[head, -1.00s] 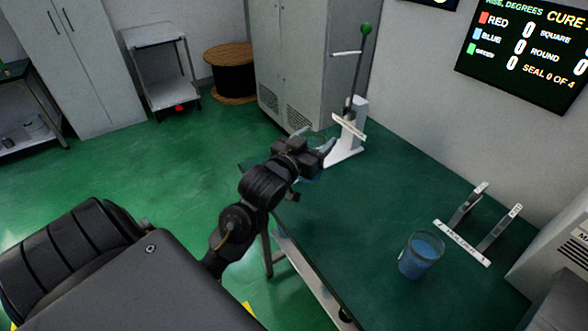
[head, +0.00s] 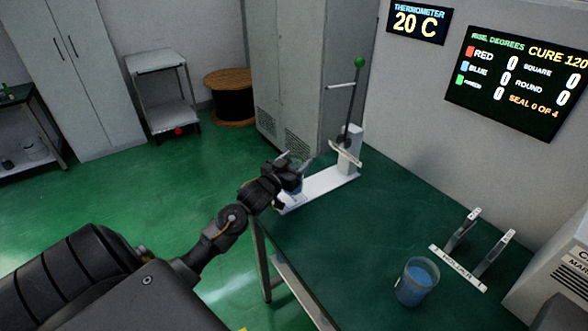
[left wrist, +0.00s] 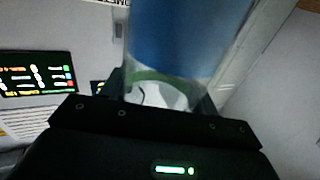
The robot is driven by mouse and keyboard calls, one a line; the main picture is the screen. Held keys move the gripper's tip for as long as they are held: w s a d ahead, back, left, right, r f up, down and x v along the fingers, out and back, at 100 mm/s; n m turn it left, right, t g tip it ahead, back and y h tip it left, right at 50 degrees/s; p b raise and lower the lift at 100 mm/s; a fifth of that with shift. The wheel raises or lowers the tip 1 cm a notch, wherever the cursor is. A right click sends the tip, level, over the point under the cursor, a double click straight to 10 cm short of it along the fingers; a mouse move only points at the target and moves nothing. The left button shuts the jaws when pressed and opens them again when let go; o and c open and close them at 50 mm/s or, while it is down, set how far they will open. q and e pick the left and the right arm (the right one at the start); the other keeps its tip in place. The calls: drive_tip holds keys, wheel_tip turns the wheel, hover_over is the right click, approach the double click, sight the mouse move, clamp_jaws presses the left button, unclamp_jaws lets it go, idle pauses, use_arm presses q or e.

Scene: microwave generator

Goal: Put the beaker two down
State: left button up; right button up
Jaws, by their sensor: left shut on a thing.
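My left gripper (head: 292,172) is shut on a beaker of blue liquid (left wrist: 180,40), which fills the upper middle of the left wrist view between the two fingers. In the head view the gripper and forearm hide most of this beaker; it is near the white base of the lever press (head: 325,186), at the far left end of the green table (head: 370,235). I cannot tell whether it touches anything below. Another clear beaker with blue liquid (head: 416,283) stands upright on the table at the right. No number is readable on either beaker. My right gripper is not in view.
A labelled white stand with two uprights (head: 458,268) is behind the standing beaker. A grey machine (head: 555,265) is at the right edge. A tall grey cabinet (head: 300,80) stands behind the press. The table's middle is clear.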

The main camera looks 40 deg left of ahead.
use_arm(q)
drive_tip(key=shift+w+a+f, duration=0.2)
drive_tip(key=shift+a+f, duration=0.1)
drive_tip(key=shift+f, duration=0.05)
wheel_tip(320, 180, down, 3)
drive_tip(key=shift+r+p, duration=0.1)
drive_tip(key=shift+p, duration=0.5)
drive_tip(key=shift+f, duration=0.2)
drive_tip(key=o, duration=1.5)
drive_tip(key=shift+f, duration=0.15)
